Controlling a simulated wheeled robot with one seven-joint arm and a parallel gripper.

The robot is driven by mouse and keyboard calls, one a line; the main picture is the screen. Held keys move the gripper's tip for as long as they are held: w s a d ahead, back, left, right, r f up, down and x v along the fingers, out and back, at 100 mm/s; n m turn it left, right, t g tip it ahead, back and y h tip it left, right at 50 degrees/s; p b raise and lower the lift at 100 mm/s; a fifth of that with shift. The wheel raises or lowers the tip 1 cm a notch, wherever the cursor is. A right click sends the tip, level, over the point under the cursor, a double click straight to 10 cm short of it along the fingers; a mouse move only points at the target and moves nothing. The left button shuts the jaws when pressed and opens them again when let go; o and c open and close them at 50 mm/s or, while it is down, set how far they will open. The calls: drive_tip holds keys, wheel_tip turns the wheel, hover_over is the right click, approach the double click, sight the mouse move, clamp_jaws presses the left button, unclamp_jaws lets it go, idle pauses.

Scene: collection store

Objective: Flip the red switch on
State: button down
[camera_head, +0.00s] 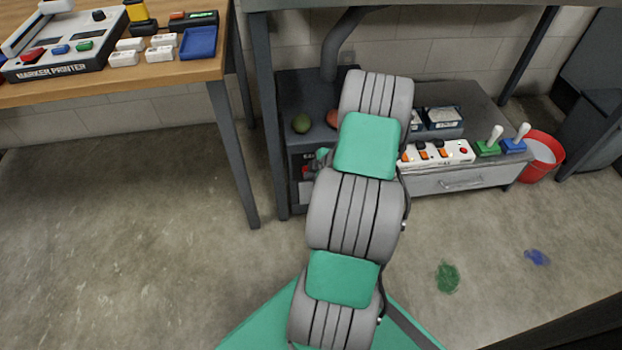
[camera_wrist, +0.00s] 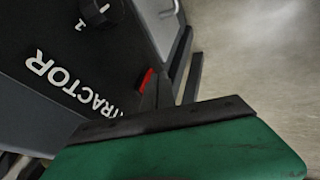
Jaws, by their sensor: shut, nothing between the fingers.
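Whether the switch is on or off cannot be told. My gripper (camera_wrist: 165,122) is shut and empty, with its green and dark end across the bottom of the wrist view, close to the switch. No contact shows. In the head view the dark unit (camera_head: 292,92) stands under the bench, and my arm hides much of its front. A small red patch (camera_head: 307,171) shows there beside my arm.
A black knob (camera_wrist: 95,10) marked with numbers is on the same panel. To the right, a low cabinet (camera_head: 465,178) bears a power strip (camera_head: 450,152) and levers on green (camera_head: 487,148) and blue bases. A red bucket (camera_head: 541,155) stands beyond.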

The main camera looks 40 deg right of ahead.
drive_tip(key=shift+f, duration=0.1)
drive_tip(key=shift+w+d, duration=0.1)
drive_tip(key=shift+w, duration=0.05)
drive_tip(key=shift+r, duration=0.9)
drive_tip(key=s+a+r+p, duration=0.1)
drive_tip(key=s+r+p, duration=0.4)
drive_tip(key=s+r, duration=0.3)
drive_tip(key=shift+s+a+r, duration=0.25)
drive_tip(key=shift+s+a, duration=0.15)
drive_tip(key=shift+s, duration=0.1)
